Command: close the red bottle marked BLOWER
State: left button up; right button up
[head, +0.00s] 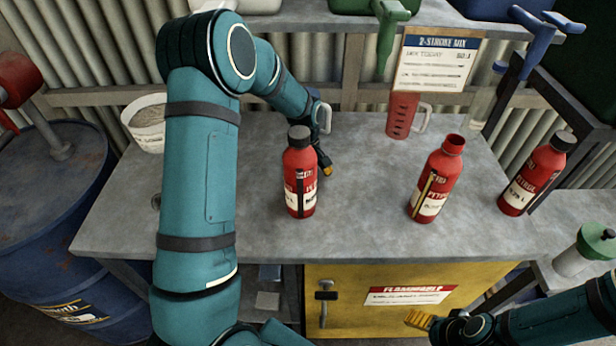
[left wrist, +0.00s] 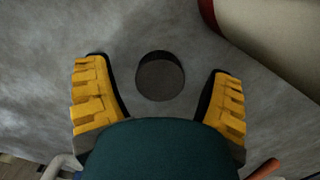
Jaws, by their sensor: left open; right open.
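Three red bottles stand upright on the grey bench. The middle bottle (head: 447,172) has an open mouth with no cap. The left bottle (head: 299,165) and right bottle (head: 545,167) wear black caps. Their small print is too blurred to tell which says BLOWER. My left gripper (head: 325,168) is low over the bench, partly hidden behind the left bottle. In the left wrist view its open yellow fingers (left wrist: 162,98) stand either side of a loose dark round cap (left wrist: 160,76), apparently untouched. My right gripper (head: 425,320) is open, in front of the yellow cabinet.
The bench (head: 365,235) is clear between the left and middle bottles. A red measuring jug (head: 402,115) stands behind, below a 2-stroke mix sign (head: 437,60). A white bucket (head: 147,125) is at the left. A red and white curved surface (left wrist: 270,35) lies close to the left fingers.

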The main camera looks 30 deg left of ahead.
pick_arm(q)
jog(key=c, duration=0.8)
jog(key=shift+c, duration=0.2)
notch_tip(320, 180, up, 10)
jog(key=shift+r+p, duration=0.1)
jog(key=shift+p, duration=0.6)
pick_arm(e)
jog(key=shift+w+r, duration=0.2)
jog(key=shift+r, duration=0.5)
jog(key=o, duration=0.5)
